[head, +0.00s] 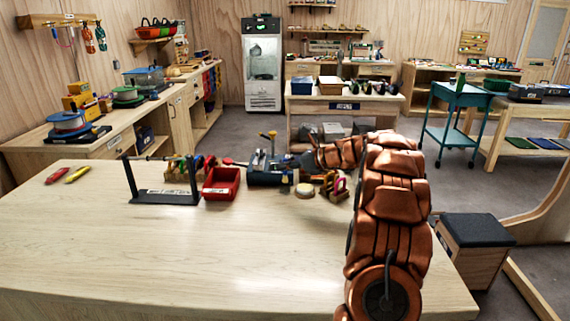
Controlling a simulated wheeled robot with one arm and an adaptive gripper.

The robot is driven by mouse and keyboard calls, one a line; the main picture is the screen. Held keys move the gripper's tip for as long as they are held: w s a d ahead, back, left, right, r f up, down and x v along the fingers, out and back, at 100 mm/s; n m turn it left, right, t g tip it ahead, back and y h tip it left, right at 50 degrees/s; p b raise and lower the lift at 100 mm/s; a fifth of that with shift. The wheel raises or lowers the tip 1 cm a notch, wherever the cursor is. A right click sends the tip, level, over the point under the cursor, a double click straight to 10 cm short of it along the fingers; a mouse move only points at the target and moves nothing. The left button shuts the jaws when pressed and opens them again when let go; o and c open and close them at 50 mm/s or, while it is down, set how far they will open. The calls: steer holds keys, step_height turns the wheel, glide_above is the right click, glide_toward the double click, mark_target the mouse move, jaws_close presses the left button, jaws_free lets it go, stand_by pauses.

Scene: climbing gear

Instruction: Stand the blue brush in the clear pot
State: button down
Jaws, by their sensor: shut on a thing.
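My arm reaches up from the bench's front right and bends left over the back of the bench. Its dark end, my gripper (302,161), is small among the clutter there. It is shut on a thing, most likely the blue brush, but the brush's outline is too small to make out. I cannot pick out the clear pot with certainty among the things around the gripper; my arm may hide part of that area.
On the wooden bench (190,260) stand a black rack (165,196), a red bin (221,184) and a blue-grey tool holder (268,178). A round tan disc (305,190) lies near. Red (57,175) and yellow (77,174) tools lie left. The bench's front is clear.

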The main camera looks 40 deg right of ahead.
steer(key=shift+f, duration=1.1)
stand_by(0.3)
steer(key=c, duration=1)
jaws_free()
steer(key=v, duration=1.2)
steer(key=shift+a, duration=0.1)
